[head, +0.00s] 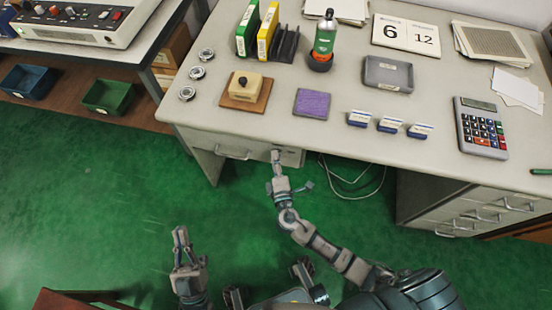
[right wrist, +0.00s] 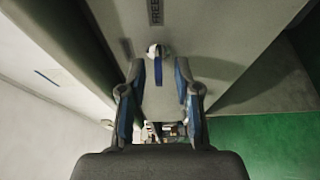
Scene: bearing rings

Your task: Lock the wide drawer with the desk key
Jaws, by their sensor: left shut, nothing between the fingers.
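The wide drawer (head: 232,152) is the front under the left part of the desk, with a bar handle, and looks shut. My right gripper (head: 277,160) is at the right part of this front. In the right wrist view my right gripper (right wrist: 158,75) has its fingers apart. Just beyond and between the fingertips is a small pale round piece with a blue strip (right wrist: 157,65), perhaps the desk key in its lock; I cannot tell for sure. A label reading "FREE" (right wrist: 155,12) is beyond it. My left gripper (head: 181,240) is shut and empty over the green floor.
The desk top (head: 340,150) holds several things: a purple pad (head: 311,103), a stamp on a wooden base (head: 246,90), a calculator (head: 481,128) and a grey tray (head: 388,74). A drawer stack (head: 475,208) stands at right. Cables (head: 352,180) lie below the desk.

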